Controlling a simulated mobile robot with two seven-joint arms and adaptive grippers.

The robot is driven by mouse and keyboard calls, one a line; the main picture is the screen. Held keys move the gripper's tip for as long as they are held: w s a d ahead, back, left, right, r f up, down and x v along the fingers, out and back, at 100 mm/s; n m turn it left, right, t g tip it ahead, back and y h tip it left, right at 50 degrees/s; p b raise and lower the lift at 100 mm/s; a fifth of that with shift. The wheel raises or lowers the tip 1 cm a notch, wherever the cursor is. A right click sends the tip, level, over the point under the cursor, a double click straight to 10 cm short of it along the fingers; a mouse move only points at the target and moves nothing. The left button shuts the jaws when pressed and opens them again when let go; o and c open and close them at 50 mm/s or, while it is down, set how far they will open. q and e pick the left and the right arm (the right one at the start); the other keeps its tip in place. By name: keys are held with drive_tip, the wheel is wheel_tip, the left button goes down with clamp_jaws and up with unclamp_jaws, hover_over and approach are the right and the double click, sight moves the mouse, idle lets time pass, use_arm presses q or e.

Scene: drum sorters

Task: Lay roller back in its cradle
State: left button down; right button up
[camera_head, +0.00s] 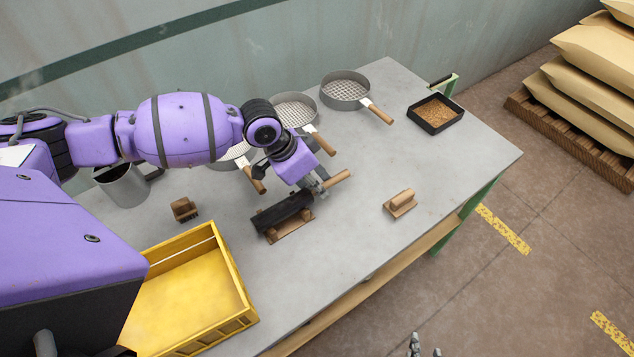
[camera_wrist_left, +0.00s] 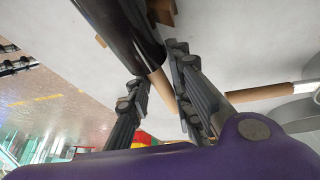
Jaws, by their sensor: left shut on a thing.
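The roller (camera_head: 283,213) has a black cylinder and a wooden handle (camera_head: 337,181). My left gripper (camera_head: 320,184) is shut on the handle near the cylinder; in the left wrist view its fingers (camera_wrist_left: 163,100) stand on both sides of the handle, and the black cylinder (camera_wrist_left: 122,30) reaches up and left. The wooden cradle (camera_head: 291,231) shows under the roller, partly hidden by it. I cannot tell whether the roller touches the cradle or hangs just above it. Two grey fingertips of my right gripper (camera_head: 424,347) show apart and empty at the bottom edge.
Several sieves (camera_head: 345,90) with wooden handles stand along the back.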

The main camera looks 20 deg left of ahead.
use_arm(q)
drive_tip(key=c, duration=1.5)
unclamp_jaws()
drive_tip(key=v, duration=1.2)
